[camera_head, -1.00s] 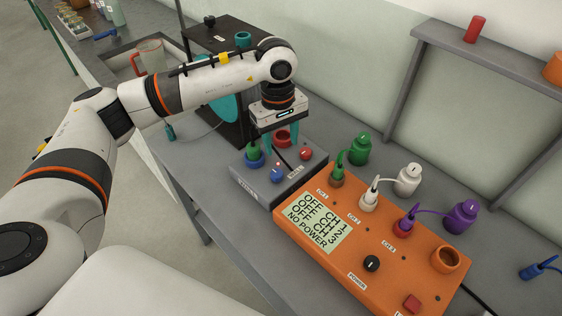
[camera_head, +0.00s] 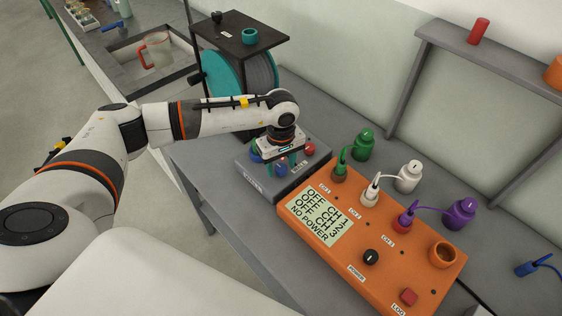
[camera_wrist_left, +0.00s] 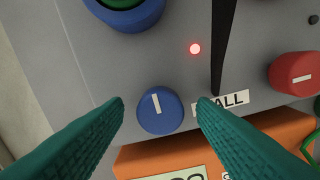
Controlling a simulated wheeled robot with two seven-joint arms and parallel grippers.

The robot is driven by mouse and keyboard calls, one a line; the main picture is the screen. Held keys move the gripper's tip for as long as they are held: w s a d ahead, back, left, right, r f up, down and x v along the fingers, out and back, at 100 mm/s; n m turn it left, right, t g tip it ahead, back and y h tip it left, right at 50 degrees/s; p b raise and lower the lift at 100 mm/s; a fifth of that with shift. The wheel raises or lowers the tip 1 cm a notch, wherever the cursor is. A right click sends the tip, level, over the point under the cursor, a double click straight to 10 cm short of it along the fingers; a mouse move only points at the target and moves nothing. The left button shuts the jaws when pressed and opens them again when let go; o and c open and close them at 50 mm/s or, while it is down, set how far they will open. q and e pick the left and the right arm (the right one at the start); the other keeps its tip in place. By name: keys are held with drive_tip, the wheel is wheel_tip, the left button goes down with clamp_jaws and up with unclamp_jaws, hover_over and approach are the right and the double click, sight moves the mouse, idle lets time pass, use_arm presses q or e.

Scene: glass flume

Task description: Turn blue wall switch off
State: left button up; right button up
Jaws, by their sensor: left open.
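The blue wall switch is a round blue knob (camera_wrist_left: 160,111) with a white mark, on the grey box (camera_head: 262,182) beside the label ending "ALL". My left gripper (camera_head: 281,168) points down over the box. In the left wrist view its two teal fingers (camera_wrist_left: 160,105) are open, one on each side of the blue knob, with small gaps showing. The knob's white mark is near upright in that view, tilted slightly. In the head view the fingers and hand largely hide the knob. A small red light (camera_wrist_left: 195,48) glows on the box.
A red knob (camera_wrist_left: 296,73) and a blue-ringed socket (camera_wrist_left: 125,14) sit close by on the same box. An orange unit (camera_head: 385,290) showing "NO POWER" stands right beside it. A hose reel (camera_head: 222,72) is behind my left arm.

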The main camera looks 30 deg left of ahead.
use_arm(q)
drive_tip(key=c, duration=1)
drive_tip(key=shift+f+n+b, duration=0.15)
drive_tip(key=shift+n+b, duration=1.4)
drive_tip(key=shift+n, duration=0.15)
drive_tip(key=n+b, duration=0.3)
drive_tip(key=n, duration=0.2)
drive_tip(key=shift+n, duration=0.3)
drive_tip(key=n+b, duration=0.2)
drive_tip(key=n, duration=0.2)
drive_tip(key=shift+b, duration=0.4)
drive_tip(key=n, duration=0.2)
drive_tip(key=n+b, duration=0.1)
drive_tip(key=n, duration=0.1)
drive_tip(key=shift+r+n, duration=0.2)
drive_tip(key=shift+n, duration=0.1)
drive_tip(key=shift+w+n+b, duration=0.1)
drive_tip(key=shift+n+b, duration=0.2)
drive_tip(key=o, duration=1)
